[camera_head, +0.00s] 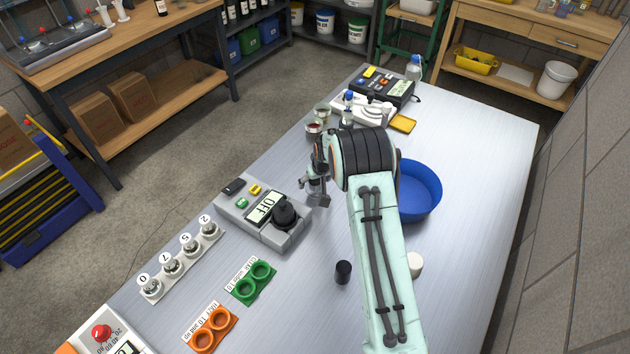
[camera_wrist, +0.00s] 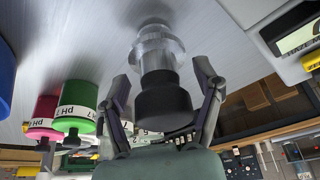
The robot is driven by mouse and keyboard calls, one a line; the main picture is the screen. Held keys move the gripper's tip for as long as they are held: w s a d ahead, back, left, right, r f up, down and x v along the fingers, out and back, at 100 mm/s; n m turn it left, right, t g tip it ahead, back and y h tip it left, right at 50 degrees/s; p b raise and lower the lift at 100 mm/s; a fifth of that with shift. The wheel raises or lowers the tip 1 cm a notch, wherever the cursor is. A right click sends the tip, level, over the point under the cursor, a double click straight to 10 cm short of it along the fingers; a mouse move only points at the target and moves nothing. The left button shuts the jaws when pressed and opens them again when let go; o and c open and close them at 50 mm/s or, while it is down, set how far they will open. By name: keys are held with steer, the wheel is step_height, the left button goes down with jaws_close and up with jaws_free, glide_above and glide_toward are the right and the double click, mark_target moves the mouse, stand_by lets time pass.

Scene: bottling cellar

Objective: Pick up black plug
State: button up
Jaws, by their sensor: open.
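A black plug (camera_wrist: 162,103) sits on top of a clear glass vessel (camera_wrist: 160,45) in the wrist view. My gripper (camera_wrist: 164,88) is open, with one finger on each side of the plug and glass and visible gaps between. In the head view, my gripper (camera_head: 319,188) is low over the table beside the grey meter, partly hidden by my arm. The glass vessel (camera_head: 313,186) shows only in part there, and its plug cannot be made out. A separate small black cylinder (camera_head: 343,272) stands on the table nearer the camera.
The grey meter (camera_head: 262,226) with a black round part is left of my gripper. A blue bowl (camera_head: 420,192) is to the right, partly behind my arm. Pink (camera_wrist: 45,115) and green (camera_wrist: 77,108) pH-labelled containers stand close in the wrist view. Orange (camera_head: 212,330) and green (camera_head: 251,282) holders lie in front.

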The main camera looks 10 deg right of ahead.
steer(key=c, duration=1.2)
steer(key=shift+r, duration=0.1)
